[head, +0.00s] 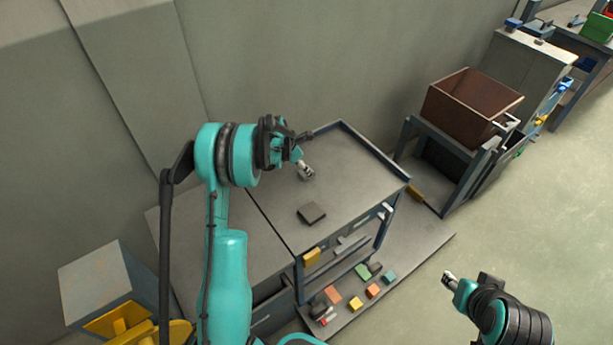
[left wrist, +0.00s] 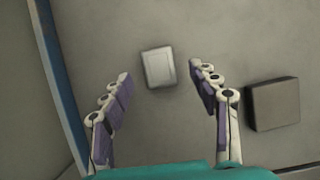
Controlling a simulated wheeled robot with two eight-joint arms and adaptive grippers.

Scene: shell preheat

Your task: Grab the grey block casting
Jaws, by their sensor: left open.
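A light grey block casting (left wrist: 158,67) lies flat on the grey worktop in the left wrist view, ahead of and between the fingertips. A darker grey block (left wrist: 273,104) lies to the right of the fingers; it also shows on the worktop in the head view (head: 311,213). My left gripper (head: 306,170) is over the worktop, pointing down; in the left wrist view its fingers (left wrist: 162,90) are spread and empty, apart from both blocks. In the head view the fingers largely hide the light block. My right gripper (head: 449,280) is away at the lower right, too small to read.
The worktop (head: 353,168) has a raised rim (head: 375,150) at the back and right. Several coloured blocks lie on the lower shelf (head: 420,243). A brown bin (head: 467,105) stands on a stand to the right. The worktop's left part is clear.

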